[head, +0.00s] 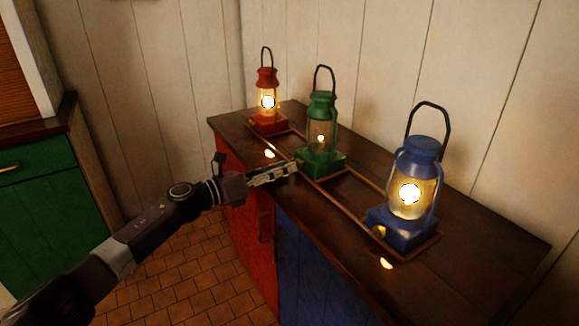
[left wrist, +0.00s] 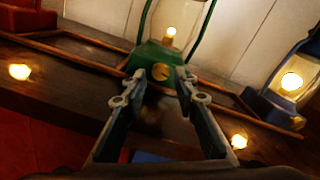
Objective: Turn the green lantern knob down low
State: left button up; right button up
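The green lantern (head: 322,160) stands upright in the middle of a row of three lanterns on a dark wooden counter. Its light looks smaller than those of the other two. In the left wrist view, the green lantern's base (left wrist: 148,58) carries a round brass knob (left wrist: 160,72) on its front. My left gripper (head: 292,168) reaches in from the left, its tips close to the front of that base. In the left wrist view, my left gripper (left wrist: 160,78) is open, with a fingertip on each side of the knob and gaps visible. The knob is hidden in the head view.
A red lantern (head: 268,122) stands to the left and a brightly lit blue lantern (head: 410,225) to the right. A low wooden rail (head: 360,178) frames the lanterns on the counter (head: 470,240). A plank wall rises close behind. A green cabinet (head: 38,190) stands far left.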

pick_arm(q)
jog(key=v, duration=0.9)
jog(key=shift+s, duration=0.1)
